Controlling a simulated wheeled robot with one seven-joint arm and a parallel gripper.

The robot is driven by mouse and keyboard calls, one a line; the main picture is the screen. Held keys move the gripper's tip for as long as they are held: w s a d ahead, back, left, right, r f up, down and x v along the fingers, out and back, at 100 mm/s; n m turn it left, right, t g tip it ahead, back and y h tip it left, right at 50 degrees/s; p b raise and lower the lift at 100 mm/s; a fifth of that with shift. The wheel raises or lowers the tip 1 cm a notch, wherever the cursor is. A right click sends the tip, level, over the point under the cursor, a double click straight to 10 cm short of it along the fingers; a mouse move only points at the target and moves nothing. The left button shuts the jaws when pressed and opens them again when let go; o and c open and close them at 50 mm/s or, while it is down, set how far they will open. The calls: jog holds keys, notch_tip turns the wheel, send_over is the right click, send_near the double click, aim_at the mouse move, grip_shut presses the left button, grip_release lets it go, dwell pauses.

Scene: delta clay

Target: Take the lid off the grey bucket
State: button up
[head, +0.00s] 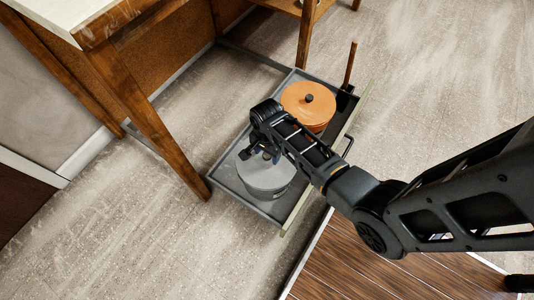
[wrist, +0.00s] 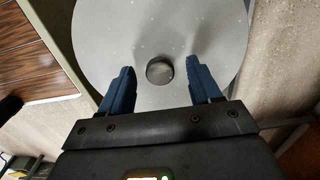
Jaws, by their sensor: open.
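The grey bucket (head: 266,184) stands upright in an open grey drawer. Its round grey lid (wrist: 205,30) is on top, with a small dark knob (wrist: 159,70) at the middle, seen from above in the wrist view. My gripper (wrist: 160,80) is open above the lid, with one blue finger on each side of the knob and gaps between. In the head view my gripper (head: 262,154) hides part of the lid. Whether the fingertips touch the lid, I cannot tell.
An orange pot (head: 309,104) with a dark knob stands in the same drawer (head: 222,172), behind the grey bucket. A wooden table leg (head: 140,105) is left of the drawer. A wooden stick (head: 349,66) rises at the drawer's far right corner. Floor left of the drawer is clear.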

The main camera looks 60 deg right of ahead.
jog(key=shift+c, duration=0.4)
grip_shut()
dwell(0.4)
